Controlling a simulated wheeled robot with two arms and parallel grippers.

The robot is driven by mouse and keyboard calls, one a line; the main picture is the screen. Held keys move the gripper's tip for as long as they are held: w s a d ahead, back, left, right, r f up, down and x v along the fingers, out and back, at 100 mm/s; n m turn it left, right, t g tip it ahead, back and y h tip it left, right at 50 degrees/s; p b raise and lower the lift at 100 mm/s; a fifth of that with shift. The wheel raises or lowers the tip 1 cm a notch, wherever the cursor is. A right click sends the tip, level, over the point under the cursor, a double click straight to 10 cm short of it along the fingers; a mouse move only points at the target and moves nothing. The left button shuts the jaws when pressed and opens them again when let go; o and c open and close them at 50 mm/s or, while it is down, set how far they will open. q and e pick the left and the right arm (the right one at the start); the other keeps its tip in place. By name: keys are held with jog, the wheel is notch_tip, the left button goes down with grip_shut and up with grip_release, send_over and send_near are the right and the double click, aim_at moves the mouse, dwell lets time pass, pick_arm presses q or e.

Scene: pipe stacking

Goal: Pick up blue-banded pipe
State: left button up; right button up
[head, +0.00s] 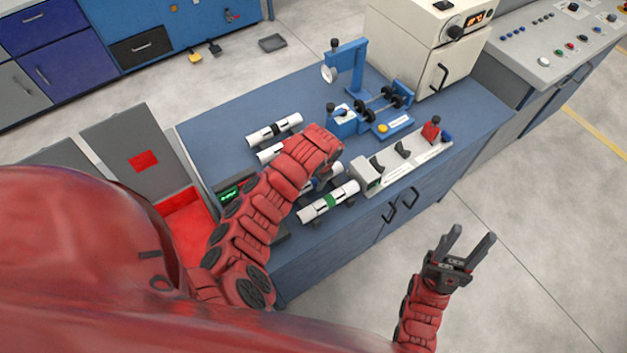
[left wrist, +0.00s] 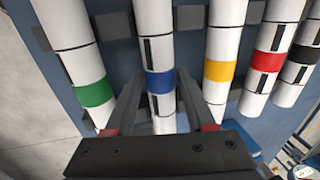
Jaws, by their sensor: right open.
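The blue-banded pipe (left wrist: 154,40) is a white cylinder lying in a row of pipes in the left wrist view. My left gripper (left wrist: 158,76) is open, with one finger on each side of this pipe near its blue band (left wrist: 160,82). I cannot tell whether the fingers touch it. In the head view my left forearm hides most of this pipe and the left fingers. My right gripper (head: 473,232) is open and empty, off the bench's front right side.
The green-banded pipe (left wrist: 91,93) and yellow-banded pipe (left wrist: 220,71) lie close on either side. Red-banded (left wrist: 267,61) and black-banded (left wrist: 304,53) pipes lie further right. The blue bench (head: 225,110) also holds a blue fixture (head: 350,75) and a white oven (head: 410,40).

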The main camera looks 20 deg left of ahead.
pick_arm(q)
grip_shut()
jog(key=shift+r+b, duration=0.7)
jog(key=shift+r, duration=0.05)
jog(key=shift+w+a+r+b, duration=0.1)
jog(key=shift+r+b, duration=0.4)
jog(key=shift+r, duration=0.1)
jog(key=s+d, duration=0.2)
jog(key=shift+d+r+b, duration=0.35)
jog(key=shift+b, duration=0.05)
jog(key=s+d+r+p, duration=0.1)
jog(key=s+d+p, duration=0.1)
jog(key=s+d, duration=0.5)
jog(key=d, duration=0.3)
jog(key=shift+s+d+r+p, duration=0.2)
jog(key=shift+d+r+p, duration=0.1)
jog(key=shift+p, duration=0.05)
